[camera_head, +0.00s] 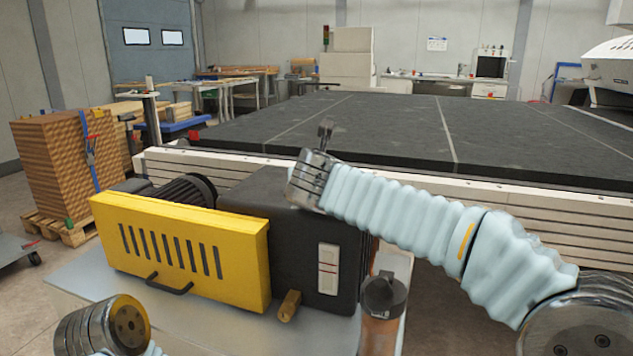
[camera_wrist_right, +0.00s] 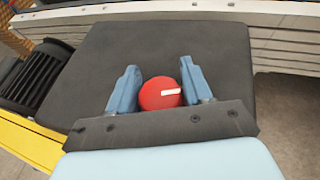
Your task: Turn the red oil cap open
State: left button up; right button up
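The red oil cap (camera_wrist_right: 160,93), with a white mark on its face, is on the dark pump housing (camera_wrist_right: 215,45) in the right wrist view. My right gripper (camera_wrist_right: 158,85) is open, with one blue finger on each side of the cap. A gap shows on the left; the right finger is closer, and I cannot tell if it touches. In the head view the housing (camera_head: 290,235) shows below my right wrist, and the cap and right fingers are hidden. My left wrist shows at the lower left, but its fingers are not in view.
A yellow slotted cover (camera_head: 185,250) with a black handle adjoins the housing. A brass fitting (camera_head: 289,306) and a dark-capped cylinder (camera_head: 384,295) stand at its front. A large dark-topped table (camera_head: 400,130) lies behind. Stacked boards (camera_head: 70,165) stand at the left.

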jog(key=c, duration=0.6)
jog(key=shift+o, duration=0.2)
jog(key=shift+n+y, duration=0.4)
jog(key=shift+y, duration=0.1)
jog(key=n+g+y, duration=0.1)
jog(key=n+y, duration=0.1)
jog(key=y, duration=0.1)
jog(key=shift+a+n, duration=0.1)
jog(key=shift+n, duration=0.3)
jog(key=n+y, duration=0.1)
jog(key=n+g+y, duration=0.1)
jog(key=n+y, duration=0.1)
jog(key=n+g+y, duration=0.1)
jog(key=y, duration=0.1)
jog(key=shift+a+n, duration=0.3)
jog(key=n+g+y, duration=0.2)
jog(key=n+g, duration=0.1)
jog(key=n+g+y, duration=0.1)
jog(key=shift+s+a+n+g, duration=0.3)
jog(key=shift+s, duration=0.05)
jog(key=shift+s+n+g+y, duration=0.15)
jog(key=shift+n+g+y, duration=0.2)
jog(key=shift+n+g, duration=0.5)
jog(key=shift+s+n+g+y, duration=0.15)
jog(key=shift+n+g+y, duration=0.2)
jog(key=shift+n+g, duration=0.5)
jog(key=shift+a+g, duration=0.1)
jog(key=shift+g, duration=0.4)
